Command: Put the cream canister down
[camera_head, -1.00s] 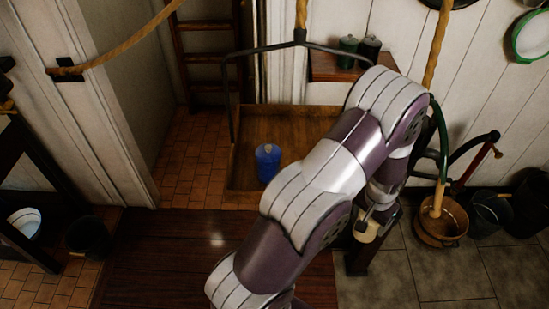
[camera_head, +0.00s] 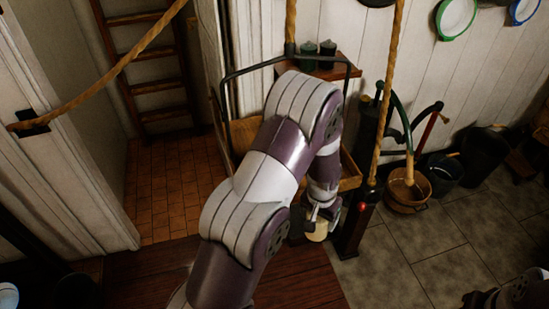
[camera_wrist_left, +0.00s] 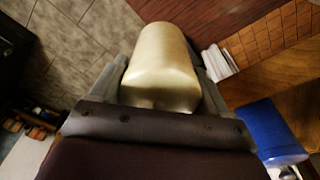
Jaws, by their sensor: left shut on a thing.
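The cream canister (camera_head: 317,231) is held in my left gripper (camera_head: 323,211), in the air beside the dark post. In the left wrist view the cream canister (camera_wrist_left: 160,68) fills the space between the two fingers, which are shut on it. The hanging wooden tray (camera_head: 350,172) is mostly hidden behind my left arm. A blue canister (camera_wrist_left: 270,132) stands on its wooden floor (camera_wrist_left: 292,82) in the left wrist view, to the right of the gripper and apart from it. A dark part at the head view's bottom right corner seems to be my right arm; its jaws cannot be made out.
A small wall shelf (camera_head: 328,71) holds a green canister (camera_head: 307,49) and a black canister (camera_head: 327,54). The dark post (camera_head: 358,225) stands close by the left gripper. A wooden bucket (camera_head: 408,188) and dark buckets line the wall. The grey tiles (camera_head: 430,250) are mostly clear.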

